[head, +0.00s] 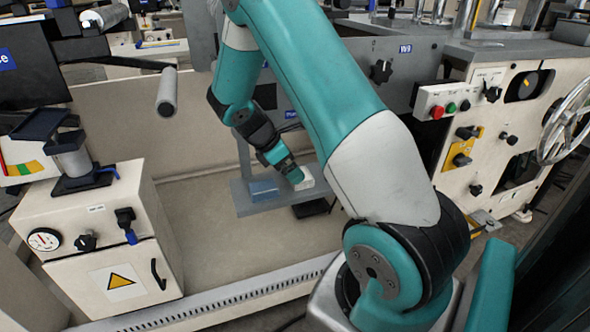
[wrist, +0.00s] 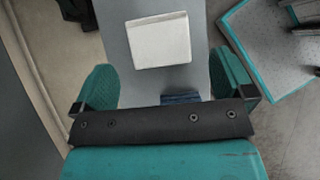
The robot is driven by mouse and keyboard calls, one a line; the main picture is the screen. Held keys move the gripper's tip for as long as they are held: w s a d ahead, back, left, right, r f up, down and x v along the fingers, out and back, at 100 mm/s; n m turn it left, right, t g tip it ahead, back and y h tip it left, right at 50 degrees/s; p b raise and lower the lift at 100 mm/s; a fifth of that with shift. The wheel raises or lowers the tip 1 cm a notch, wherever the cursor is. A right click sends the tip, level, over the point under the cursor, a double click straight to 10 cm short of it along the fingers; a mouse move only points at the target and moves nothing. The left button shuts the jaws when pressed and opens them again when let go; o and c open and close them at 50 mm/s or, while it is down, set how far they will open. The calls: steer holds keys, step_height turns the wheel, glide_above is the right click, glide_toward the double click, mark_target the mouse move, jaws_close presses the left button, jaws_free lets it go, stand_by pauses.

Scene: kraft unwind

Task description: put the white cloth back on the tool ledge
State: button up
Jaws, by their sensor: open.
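The white cloth (wrist: 158,41) is a flat, squarish folded piece. It lies on the grey tool ledge (wrist: 120,62) in the wrist view. In the head view the white cloth (head: 306,177) shows at the ledge's right end, partly behind my gripper. The grey ledge (head: 272,205) sticks out low in front of the machine's pale panel. My gripper (wrist: 164,80) is open, its teal fingers apart with nothing gripped between them. The cloth lies just beyond the fingertips. In the head view my gripper (head: 287,172) is over the ledge, close beside the cloth.
A blue block (head: 263,188) lies on the ledge left of the cloth; a dark blue edge (wrist: 180,98) shows near my palm. A black item (head: 311,208) sits at the ledge's right end. A cabinet (head: 105,235) stands left. The control panel (head: 450,103) is right.

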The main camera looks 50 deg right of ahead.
steer(key=p+v, duration=0.2)
steer(key=v, duration=0.6)
steer(key=s+a+r+m+t+y, duration=0.15)
steer(key=a+r, duration=0.25)
steer(key=a, duration=0.5)
steer(key=s+a+r+m+t+y, duration=0.1)
steer(key=s+a+r+t+y, duration=0.2)
steer(key=a, duration=0.6)
steer(key=s+a+r+m+y, duration=0.1)
steer(key=s+a+r+y, duration=0.1)
steer(key=s+a, duration=0.5)
steer(key=s+a+r+m+g+y, duration=0.1)
steer(key=s+a+r+y, duration=0.2)
steer(key=s+a, duration=0.4)
steer(key=shift+s+a+r, duration=0.35)
steer(key=shift+s+r, duration=0.35)
steer(key=shift+r, duration=0.05)
